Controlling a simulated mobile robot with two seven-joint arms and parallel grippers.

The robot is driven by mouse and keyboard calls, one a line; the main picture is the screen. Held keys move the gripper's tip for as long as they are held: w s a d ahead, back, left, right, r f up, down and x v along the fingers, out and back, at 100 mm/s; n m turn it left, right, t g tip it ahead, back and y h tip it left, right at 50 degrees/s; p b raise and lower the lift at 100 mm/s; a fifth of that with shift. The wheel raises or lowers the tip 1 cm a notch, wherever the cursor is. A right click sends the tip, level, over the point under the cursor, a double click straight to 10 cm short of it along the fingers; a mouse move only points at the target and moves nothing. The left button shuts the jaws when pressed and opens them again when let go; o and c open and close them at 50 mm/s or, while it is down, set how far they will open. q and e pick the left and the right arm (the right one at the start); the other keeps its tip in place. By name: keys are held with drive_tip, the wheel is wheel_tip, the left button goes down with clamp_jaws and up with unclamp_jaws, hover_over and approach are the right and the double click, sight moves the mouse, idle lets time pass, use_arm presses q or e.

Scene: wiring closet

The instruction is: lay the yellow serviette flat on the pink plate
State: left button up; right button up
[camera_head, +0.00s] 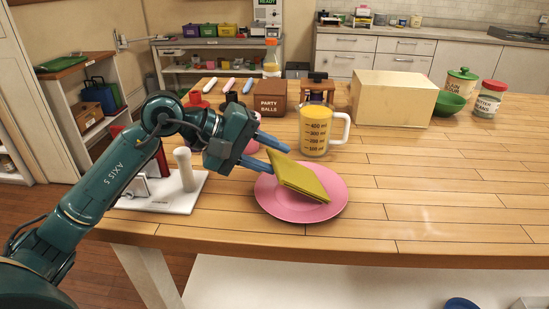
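The yellow serviette (303,179) is a folded square over the middle of the pink plate (334,193). It looks tilted, its left side raised above the plate and its lower right side near or on the plate. My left gripper (279,160) is at the serviette's upper left edge, its two blue fingers spread apart. The fingertips are close to that edge; I cannot tell whether they touch it. The plate lies on the wooden table near its front edge. My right gripper is not in view.
A measuring jug (315,131) with yellow contents stands just behind the plate. A white board (185,194) with an upright cylinder lies left of it, under my arm. A cream box (393,98) and a green bowl (447,104) stand farther back. The table's right side is clear.

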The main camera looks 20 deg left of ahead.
use_arm(q)
drive_tip(key=shift+v, duration=1.15)
drive_tip(key=shift+r, duration=0.15)
